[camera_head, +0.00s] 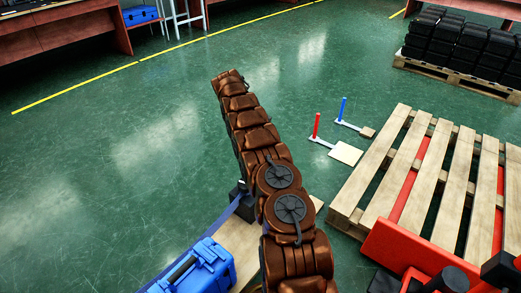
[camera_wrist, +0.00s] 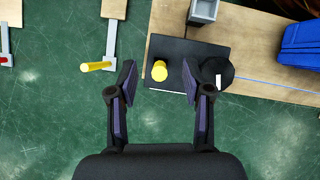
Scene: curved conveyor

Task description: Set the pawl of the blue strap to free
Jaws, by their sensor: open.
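In the wrist view a thin blue strap (camera_wrist: 275,88) runs right from a round black drum (camera_wrist: 217,74) with a white mark. The drum sits at the right edge of a black plate (camera_wrist: 185,50). A yellow knob (camera_wrist: 159,71) stands on the plate left of the drum; I cannot tell for sure whether it is the pawl. My gripper (camera_wrist: 160,83) is open and empty, its fingers to either side of the yellow knob in the picture. The right finger overlaps the drum's left side. The gap in height is unclear. In the head view my arm hides the gripper.
The plate lies on a wooden board (camera_wrist: 263,60) with a grey box (camera_wrist: 203,10) and a blue case (camera_wrist: 300,48). In the head view, red (camera_head: 316,126) and blue (camera_head: 343,108) upright posts stand near a pallet (camera_head: 395,185). The green floor at left is clear.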

